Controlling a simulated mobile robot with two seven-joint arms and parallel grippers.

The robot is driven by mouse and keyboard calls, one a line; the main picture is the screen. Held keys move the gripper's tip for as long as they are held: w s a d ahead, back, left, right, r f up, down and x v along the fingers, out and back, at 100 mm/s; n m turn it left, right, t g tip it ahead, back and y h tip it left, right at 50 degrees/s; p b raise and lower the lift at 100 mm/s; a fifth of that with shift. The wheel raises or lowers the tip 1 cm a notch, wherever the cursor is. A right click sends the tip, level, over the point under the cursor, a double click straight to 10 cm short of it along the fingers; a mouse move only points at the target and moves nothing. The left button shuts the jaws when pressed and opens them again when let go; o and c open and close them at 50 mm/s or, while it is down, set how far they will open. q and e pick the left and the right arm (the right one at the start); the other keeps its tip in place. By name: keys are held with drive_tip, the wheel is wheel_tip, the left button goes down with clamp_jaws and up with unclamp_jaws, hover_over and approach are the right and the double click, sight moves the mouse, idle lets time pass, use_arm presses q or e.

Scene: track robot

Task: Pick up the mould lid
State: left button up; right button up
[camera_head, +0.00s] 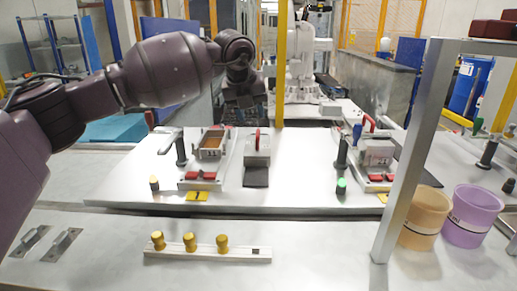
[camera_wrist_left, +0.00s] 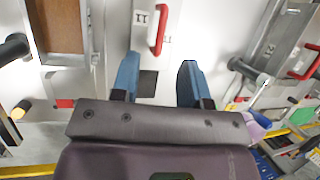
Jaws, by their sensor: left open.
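A mould lid (camera_head: 257,153) is a grey block with an upright red handle, standing on the worktable beside the left mould. In the left wrist view the lid (camera_wrist_left: 142,38) is ahead of the fingertips, its red handle near top centre. My left gripper (camera_wrist_left: 157,78) is open and empty, its two blue fingers pointing towards the lid with a gap between them and it. In the head view the left gripper (camera_head: 244,98) hangs above and behind the lid; its fingers are hard to make out. The left mould (camera_head: 197,168) is uncovered with brown fill inside. My right gripper is out of view.
A second mould station (camera_head: 376,153) with a red-handled top stands at right. Black clamp handles (camera_head: 181,152) rise beside the moulds. In front lies a rail with yellow knobs (camera_head: 190,243). A grey post (camera_head: 405,160) and two buckets (camera_head: 425,217) are at right.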

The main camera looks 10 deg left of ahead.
sight(258, 132)
use_arm(q)
drive_tip(key=b+x, duration=0.1)
drive_tip(key=x, duration=0.6)
drive_tip(key=shift+w+d+f+b, duration=0.1)
drive_tip(key=shift+w+f+b, duration=0.15)
drive_tip(key=shift+b, duration=0.1)
drive_tip(key=shift+s+r, duration=0.1)
drive_tip(key=shift+r, duration=0.1)
clamp_jaws()
